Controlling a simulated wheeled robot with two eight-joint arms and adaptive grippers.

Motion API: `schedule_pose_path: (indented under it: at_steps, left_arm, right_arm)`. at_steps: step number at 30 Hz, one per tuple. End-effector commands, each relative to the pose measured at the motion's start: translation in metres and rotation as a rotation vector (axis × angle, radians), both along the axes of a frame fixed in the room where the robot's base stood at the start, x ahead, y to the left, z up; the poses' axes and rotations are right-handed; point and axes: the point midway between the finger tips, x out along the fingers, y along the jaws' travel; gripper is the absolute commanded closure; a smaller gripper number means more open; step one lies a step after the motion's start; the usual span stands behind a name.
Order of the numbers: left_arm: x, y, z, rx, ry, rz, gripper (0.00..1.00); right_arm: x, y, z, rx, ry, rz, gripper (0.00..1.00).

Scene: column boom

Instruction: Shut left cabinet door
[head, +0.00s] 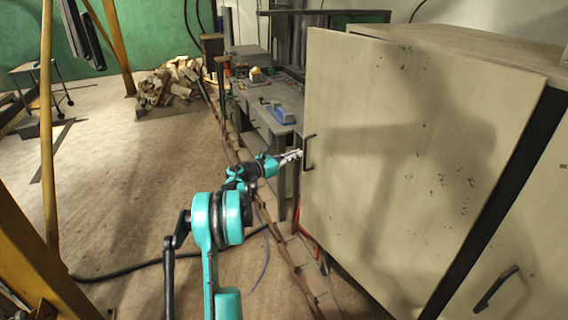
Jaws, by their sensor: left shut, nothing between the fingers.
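The left cabinet door (400,150) is a large beige panel with dark specks. It stands partly open, with a dark gap along its right side toward the cabinet body (470,50). Its black handle (309,152) is near the door's left edge. My left gripper (298,154) is shut and empty, with its fingertips close beside the handle and the door's left edge. I cannot tell whether they touch. My right gripper is out of view.
A second door with a black handle (496,288) is at the lower right. A workbench (275,100) with tools and a blue item (283,114) stands behind my left gripper. Cables lie on the floor. A yellow frame (48,130) stands at left; open floor lies between.

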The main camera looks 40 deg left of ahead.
Motion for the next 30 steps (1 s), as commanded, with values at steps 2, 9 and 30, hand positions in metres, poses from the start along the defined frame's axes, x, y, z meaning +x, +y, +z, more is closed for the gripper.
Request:
schedule_pose_path:
  at_steps: [2, 9, 30]
  left_arm:
    - [0.008, -0.001, -0.002, 0.0, 0.0, -0.001, 1.0]
    - [0.016, -0.003, 0.0, 0.0, 0.0, 0.0, 1.0]
    - [0.119, -0.026, 0.001, -0.001, 0.0, -0.004, 1.0]
  right_arm:
    - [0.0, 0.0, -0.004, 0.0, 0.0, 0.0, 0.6]
    - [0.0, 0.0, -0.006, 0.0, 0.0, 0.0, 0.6]
    - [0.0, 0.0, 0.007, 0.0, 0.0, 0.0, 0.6]
